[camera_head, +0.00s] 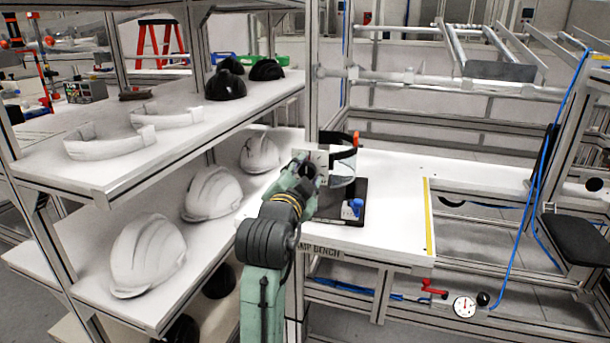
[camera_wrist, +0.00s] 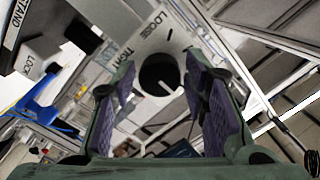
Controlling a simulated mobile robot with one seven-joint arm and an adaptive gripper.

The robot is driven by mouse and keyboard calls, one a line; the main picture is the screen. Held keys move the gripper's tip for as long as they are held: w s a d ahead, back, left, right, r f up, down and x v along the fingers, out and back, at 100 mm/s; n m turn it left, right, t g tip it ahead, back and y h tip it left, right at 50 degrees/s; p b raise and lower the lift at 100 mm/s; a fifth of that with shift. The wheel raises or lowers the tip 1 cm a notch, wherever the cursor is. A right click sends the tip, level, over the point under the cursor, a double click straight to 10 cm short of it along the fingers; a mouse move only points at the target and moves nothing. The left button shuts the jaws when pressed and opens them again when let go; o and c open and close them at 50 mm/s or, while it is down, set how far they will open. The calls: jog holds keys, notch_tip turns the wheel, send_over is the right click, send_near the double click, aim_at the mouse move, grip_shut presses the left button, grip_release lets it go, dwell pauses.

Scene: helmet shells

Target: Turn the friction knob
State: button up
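The friction knob (camera_wrist: 160,75) is a round dark knob with a pale pointer line, in the middle of the wrist view. It sits on a pale dial plate (camera_wrist: 160,33) marked LOOSE and TIGHT; the pointer lies toward the lower right. In the head view the plate (camera_head: 320,157) stands upright on the bench fixture. My gripper (camera_wrist: 160,84) is open, its purple-padded fingers on either side of the knob with small gaps visible. In the head view my gripper (camera_head: 303,174) is at the plate and hides most of the knob.
A blue lock lever (camera_head: 355,206) is on the fixture's dark base, right of my gripper; it also shows in the wrist view (camera_wrist: 40,100). A shelf with white helmet shells (camera_head: 211,193) stands close on the left. The white bench (camera_head: 395,190) is clear to the right.

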jog(key=shift+o, duration=0.8)
jog(key=v, duration=0.7)
jog(key=shift+s, duration=0.25)
jog(key=shift+a, duration=0.15)
